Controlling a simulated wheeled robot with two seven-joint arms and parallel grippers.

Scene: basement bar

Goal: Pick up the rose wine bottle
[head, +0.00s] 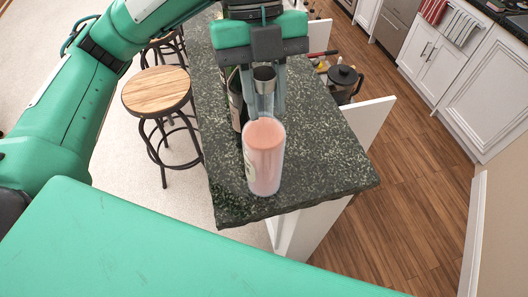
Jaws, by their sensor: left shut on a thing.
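The rose wine bottle (264,165) stands upright over the near end of the dark speckled counter (322,165). I cannot tell whether the bottle's base touches the counter. A dark bottle (236,105) stands just behind and to the left, partly hidden by the gripper and the pink bottle. My right gripper is not in view.
A round wooden stool (157,91) stands left of the counter. A dark French press (343,82) and other small items are to the right, behind a white panel (368,120). The counter's near edge is close to the bottle; its right side is clear.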

